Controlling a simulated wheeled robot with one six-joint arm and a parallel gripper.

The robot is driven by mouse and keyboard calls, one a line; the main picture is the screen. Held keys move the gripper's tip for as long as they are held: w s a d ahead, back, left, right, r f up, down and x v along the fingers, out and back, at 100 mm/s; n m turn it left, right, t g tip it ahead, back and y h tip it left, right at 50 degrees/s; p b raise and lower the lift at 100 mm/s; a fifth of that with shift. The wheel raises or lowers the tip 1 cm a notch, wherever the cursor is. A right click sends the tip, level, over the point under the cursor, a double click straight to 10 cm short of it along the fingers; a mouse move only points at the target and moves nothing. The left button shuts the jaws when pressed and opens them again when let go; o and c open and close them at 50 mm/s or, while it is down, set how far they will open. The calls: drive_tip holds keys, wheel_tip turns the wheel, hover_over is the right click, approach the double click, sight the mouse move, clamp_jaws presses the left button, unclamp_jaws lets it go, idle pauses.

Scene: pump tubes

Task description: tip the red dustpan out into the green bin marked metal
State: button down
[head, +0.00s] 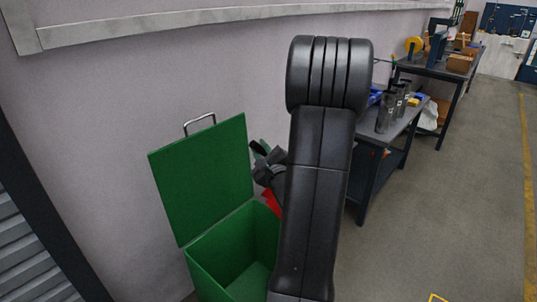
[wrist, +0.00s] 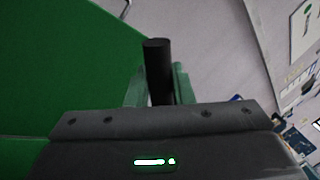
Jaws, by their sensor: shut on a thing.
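The green bin (head: 235,255) stands at lower centre-left in the head view with its lid (head: 203,178) swung open. No metal marking is readable on the sides I see. A part of the red dustpan (head: 271,201) shows at the bin's right edge; my arm hides the rest, so I cannot tell its tilt or load. My gripper (head: 264,158) is just right of the lid, partly behind my arm. In the wrist view its fingers (wrist: 158,88) are shut on the dustpan's black handle (wrist: 157,60). The visible part of the bin's inside looks empty.
A dark workbench (head: 365,175) with metal cylinders (head: 386,112) stands right of my arm. Another bench (head: 440,70) with boxes is farther back. A wall is close behind the bin, and a slatted grey unit (head: 30,230) is at the left. The floor at right is clear.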

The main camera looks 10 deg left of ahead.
drive_tip(key=s+a+f+n+y+b, duration=0.1)
drive_tip(key=s+a+f+n+b, duration=0.3)
drive_tip(key=a+b, duration=0.5)
drive_tip(key=shift+s+a+f+n+b, duration=0.15)
drive_tip(key=shift+s+f+n+b, duration=0.25)
drive_tip(key=shift+s+f+b, duration=1.2)
drive_tip(key=shift+s+r+b, duration=0.15)
drive_tip(key=shift+r+b, duration=0.5)
drive_tip(key=shift+b, duration=0.2)
wheel_tip(320, 180, up, 8)
drive_tip(key=p, duration=0.4)
drive_tip(key=shift+p, duration=0.4)
drive_tip(key=shift+s, duration=0.1)
